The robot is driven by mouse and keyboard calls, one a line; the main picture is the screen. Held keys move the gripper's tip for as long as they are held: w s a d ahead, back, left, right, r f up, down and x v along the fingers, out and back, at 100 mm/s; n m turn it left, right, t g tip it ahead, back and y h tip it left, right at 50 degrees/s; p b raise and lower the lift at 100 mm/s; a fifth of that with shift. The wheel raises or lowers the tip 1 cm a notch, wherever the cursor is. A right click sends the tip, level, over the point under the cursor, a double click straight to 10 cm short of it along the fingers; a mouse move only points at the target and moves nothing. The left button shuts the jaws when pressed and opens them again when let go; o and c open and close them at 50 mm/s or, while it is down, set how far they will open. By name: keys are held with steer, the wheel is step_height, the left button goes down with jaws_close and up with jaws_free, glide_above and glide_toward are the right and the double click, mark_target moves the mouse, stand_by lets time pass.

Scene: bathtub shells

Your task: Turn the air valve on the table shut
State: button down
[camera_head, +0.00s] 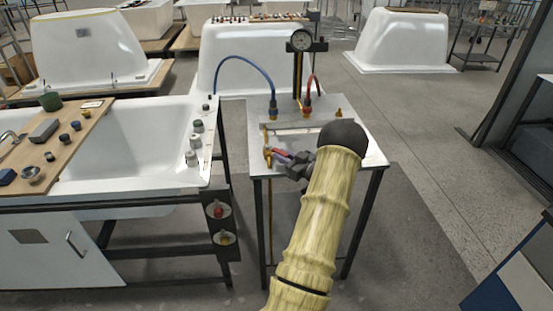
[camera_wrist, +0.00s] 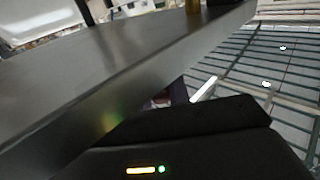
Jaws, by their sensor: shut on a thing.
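The small table (camera_head: 371,150) has a pale top and dark legs. The air valve (camera_head: 267,155) is brass and sits at its front left edge, with a red handle (camera_head: 280,151) pointing right. My gripper (camera_head: 290,158) is at the valve from the right, its jaws shut on the red handle. My arm and the dark fingers hide part of the handle and the table front. In the wrist view, the table's grey edge (camera_wrist: 110,85) fills much of the picture, and the dark gripper body hides the valve.
A white tub bench (camera_head: 130,140) stands close on the left. The floor on the right (camera_head: 430,140) is clear.

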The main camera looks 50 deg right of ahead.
steer(key=shift+d+y, duration=0.15)
steer(key=shift+y, duration=0.25)
steer(key=c, duration=1.3)
jaws_free()
steer(key=s+b, duration=0.1)
steer(key=s, duration=1.6)
steer(key=shift+s+d, duration=0.15)
steer(key=shift+s, duration=0.05)
